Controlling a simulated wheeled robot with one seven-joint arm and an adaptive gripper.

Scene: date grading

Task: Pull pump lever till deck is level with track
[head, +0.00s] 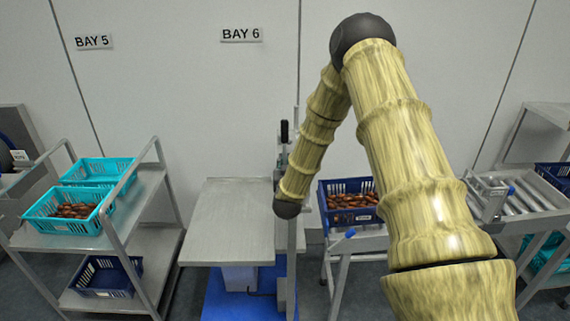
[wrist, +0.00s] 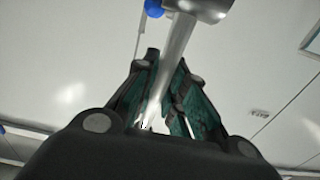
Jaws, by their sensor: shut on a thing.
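The lift's flat grey deck (head: 229,212) stands above a blue base (head: 245,303) at the middle of the head view. A grey upright post (head: 291,262) rises at its right side. In the wrist view my gripper (wrist: 165,105) is shut on a grey metal bar, which looks like the pump lever (wrist: 178,48). The bar runs up from between the green-lined fingers. In the head view my arm hides the gripper and the lever's held part. A roller track (head: 535,196) shows at the right. I cannot tell whether the deck is level with it.
A trolley (head: 150,182) with turquoise crates (head: 72,224) and a dark blue crate (head: 104,281) stands left. A blue crate of dates (head: 348,210) sits on a stand right of the post. The deck is bare.

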